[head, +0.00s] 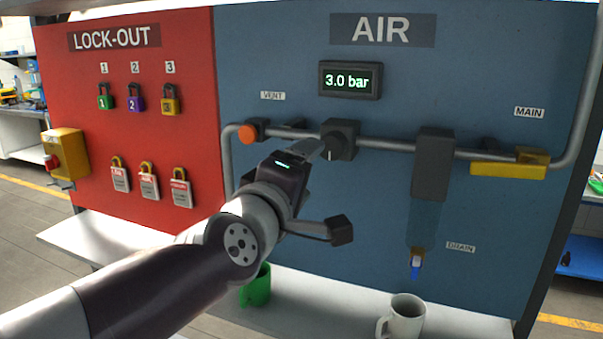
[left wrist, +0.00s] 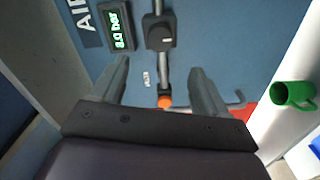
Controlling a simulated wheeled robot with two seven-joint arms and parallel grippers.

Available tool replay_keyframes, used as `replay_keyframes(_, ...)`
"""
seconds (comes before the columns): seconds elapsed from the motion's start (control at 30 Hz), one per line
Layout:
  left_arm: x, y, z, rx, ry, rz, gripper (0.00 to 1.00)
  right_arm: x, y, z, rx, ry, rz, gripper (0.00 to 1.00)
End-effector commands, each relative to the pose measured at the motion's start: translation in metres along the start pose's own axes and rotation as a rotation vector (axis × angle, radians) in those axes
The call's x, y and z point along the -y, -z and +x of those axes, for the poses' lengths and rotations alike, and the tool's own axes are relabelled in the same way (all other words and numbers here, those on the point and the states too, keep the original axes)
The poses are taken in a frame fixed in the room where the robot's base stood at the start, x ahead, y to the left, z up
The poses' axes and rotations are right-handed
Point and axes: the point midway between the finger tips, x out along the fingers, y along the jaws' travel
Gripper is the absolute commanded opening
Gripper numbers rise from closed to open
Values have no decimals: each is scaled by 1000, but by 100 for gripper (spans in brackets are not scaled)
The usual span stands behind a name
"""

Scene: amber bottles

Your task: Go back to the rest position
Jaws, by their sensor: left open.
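My left gripper (head: 316,150) is raised in front of the blue AIR panel (head: 480,80). In the head view its fingertip overlaps the left edge of the black regulator knob (head: 342,140); I cannot tell the gap in depth. In the left wrist view the gripper (left wrist: 162,75) has its two fingers spread with nothing between them. The regulator (left wrist: 160,32) and the orange vent knob (left wrist: 165,101) show beyond and between the fingers, toward the panel. The display (head: 350,80) reads 3.0 bar. My right gripper is not in view. No amber bottles show.
A red lock-out board (head: 190,60) with several padlocks and tags is at left, with a yellow box (head: 65,155). A yellow main handle (head: 508,168) is at right. A green mug (head: 256,290) and a white mug (head: 404,318) stand on the white shelf (head: 460,322) below.

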Motion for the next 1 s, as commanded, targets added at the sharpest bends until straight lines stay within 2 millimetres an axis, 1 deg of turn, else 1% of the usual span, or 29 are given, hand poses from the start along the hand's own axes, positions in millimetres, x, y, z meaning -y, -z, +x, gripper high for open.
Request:
replay_keyframes(0.03,-1,0,-4,0,-1,-1,75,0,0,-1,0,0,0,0)
replay_keyframes(0.1,0,0,-7,0,1,-1,75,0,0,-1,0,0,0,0)
replay_keyframes(0.37,0,0,-8,0,1,2,75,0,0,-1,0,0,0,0)
replay_keyframes(0.43,3,-4,-8,18,14,59,75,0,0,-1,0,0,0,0)
replay_keyframes(0.47,11,-10,-8,46,37,126,75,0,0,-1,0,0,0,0)
replay_keyframes(0.53,50,-30,-10,144,132,314,75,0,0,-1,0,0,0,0)
replay_keyframes(0.57,74,-38,-12,194,187,399,75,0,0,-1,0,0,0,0)
replay_keyframes(0.6,111,-46,-16,270,273,513,75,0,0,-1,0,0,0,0)
replay_keyframes(0.67,173,-52,-29,394,412,673,75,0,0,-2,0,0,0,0)
replay_keyframes(0.7,214,-53,-42,483,505,762,75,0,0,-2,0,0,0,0)
replay_keyframes(0.77,269,-52,-69,623,638,867,75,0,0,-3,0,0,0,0)
replay_keyframes(0.8,302,-49,-89,713,720,914,75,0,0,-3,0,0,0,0)
replay_keyframes(0.87,342,-45,-121,841,828,957,75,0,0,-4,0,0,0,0)
replay_keyframes(0.9,364,-42,-142,914,891,966,75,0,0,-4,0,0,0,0)
replay_keyframes(1.0,400,-35,-184,1031,1015,935,75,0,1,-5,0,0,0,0)
